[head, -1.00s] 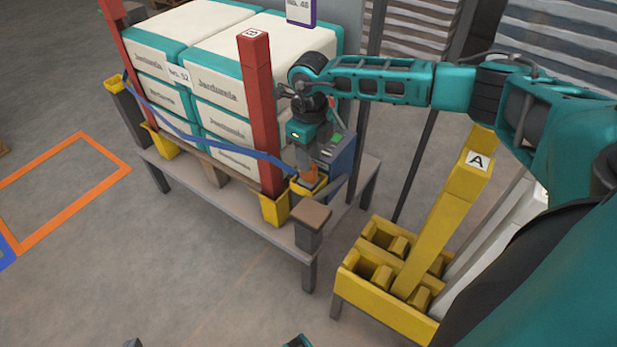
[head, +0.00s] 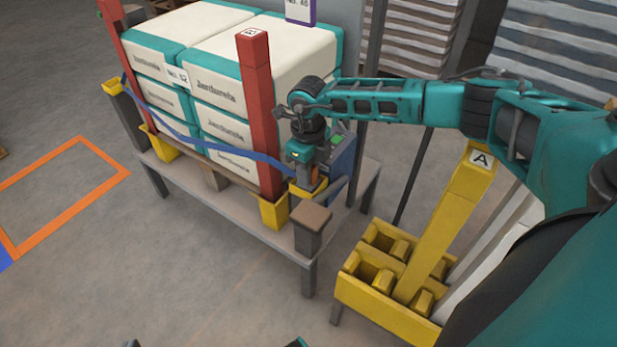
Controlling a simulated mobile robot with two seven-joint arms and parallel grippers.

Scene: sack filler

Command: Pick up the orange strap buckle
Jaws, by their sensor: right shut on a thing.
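The orange strap buckle (head: 313,174) shows as a small orange patch at the yellow holder (head: 319,187), at the right end of the blue strap (head: 240,152). My right gripper (head: 306,178) points down over the holder and is shut on the buckle. Its fingers hide much of the buckle. I cannot tell whether the buckle is clear of the holder. My left gripper is not recognisable in view.
Stacked white and teal sacks (head: 218,92) stand behind red posts (head: 257,110) on a grey table (head: 222,208). A short grey post (head: 309,232) stands just in front of the holder. A yellow rack (head: 385,305) with a leaning yellow post (head: 447,220) is at the lower right.

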